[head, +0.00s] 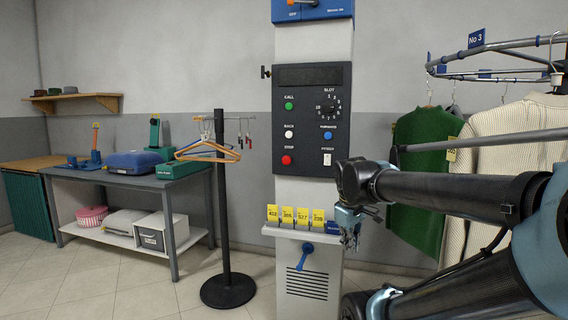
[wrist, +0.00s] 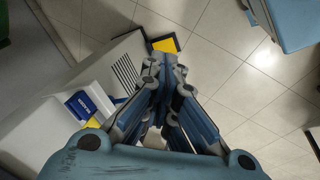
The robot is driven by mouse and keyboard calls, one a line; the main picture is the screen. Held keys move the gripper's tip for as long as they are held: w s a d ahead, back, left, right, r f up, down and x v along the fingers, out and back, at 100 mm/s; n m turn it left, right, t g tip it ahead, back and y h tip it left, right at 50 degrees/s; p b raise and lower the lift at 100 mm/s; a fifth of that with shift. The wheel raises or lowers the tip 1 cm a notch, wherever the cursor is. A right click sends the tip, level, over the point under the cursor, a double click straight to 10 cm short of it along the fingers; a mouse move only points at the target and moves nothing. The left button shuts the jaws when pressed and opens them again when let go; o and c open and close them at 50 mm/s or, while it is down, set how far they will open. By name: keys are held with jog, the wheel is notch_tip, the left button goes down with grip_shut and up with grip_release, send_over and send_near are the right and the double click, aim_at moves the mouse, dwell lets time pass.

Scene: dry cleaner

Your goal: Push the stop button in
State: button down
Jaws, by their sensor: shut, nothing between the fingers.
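The stop button (head: 287,160) is a small round red button at the lower left of the dark control panel (head: 312,120), under the label STOP. Whether it is pressed in cannot be told from here. My gripper (head: 350,238) points down in front of the column, below and to the right of the red button and clear of the panel. In the wrist view my gripper (wrist: 153,70) has its fingers together with nothing between them. The wrist view looks down past the column to the floor, and the button does not show there.
The panel also has a green button (head: 289,105), a white button (head: 289,134) and a blue button (head: 328,135). Yellow number tags (head: 287,215) stand on a ledge below. A stand (head: 222,200) with hangers is left of the column. Garments (head: 425,150) hang at right, behind my arm.

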aim_at(284, 159)
jog(key=w+a+r+n+t+h, duration=0.1)
jog(key=w+a+r+n+t, duration=0.4)
jog(key=w+a+r+n, duration=1.8)
jog(key=w+r+n, duration=0.2)
jog(key=w+r, duration=0.1)
jog(key=r, duration=0.1)
jog(key=shift+w+a, duration=0.2)
jog(key=shift+w, duration=0.1)
jog(key=w+r+x, duration=0.1)
jog(key=x, duration=1.2)
jog(key=shift+w+d+r, duration=0.25)
jog(key=shift+w+r, duration=0.1)
jog(key=shift+w, duration=0.05)
jog(key=shift+w, duration=0.1)
